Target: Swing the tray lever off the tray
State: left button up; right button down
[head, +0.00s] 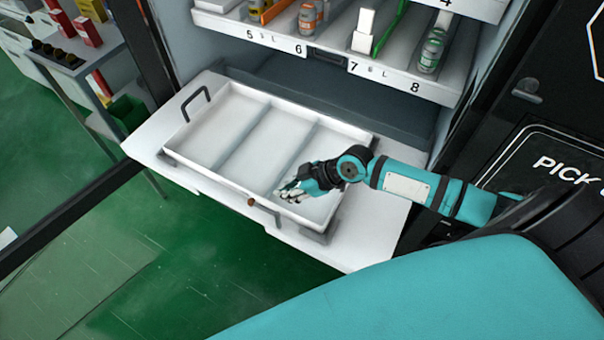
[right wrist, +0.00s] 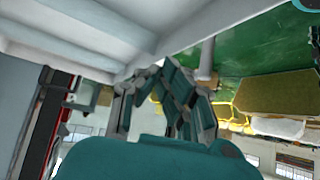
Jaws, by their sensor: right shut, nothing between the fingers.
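The tray (head: 228,184) is white and has three long compartments, with a black handle at its left end. It sits on a white shelf pulled out at the front of the machine. A lever with a brown knob (head: 251,201) shows at the tray's front edge. A pale rod with a tan end, probably the lever (right wrist: 207,62), shows beside the fingers in the right wrist view. My right gripper (head: 287,191) is shut and empty, over the tray's front right part, just right of the knob. Whether it touches the lever is unclear. My left gripper is out of view.
Machine shelves (head: 300,47) with bottles and boxes stand above and behind the tray. A black panel (head: 550,160) is at the right. A dark frame bar (head: 70,217) crosses at the left. The green floor is clear in front.

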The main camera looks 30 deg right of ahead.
jog(key=v, duration=0.8)
jog(key=shift+s+d+r, duration=0.15)
jog(key=shift+d+r, duration=0.1)
jog(key=shift+r, duration=0.05)
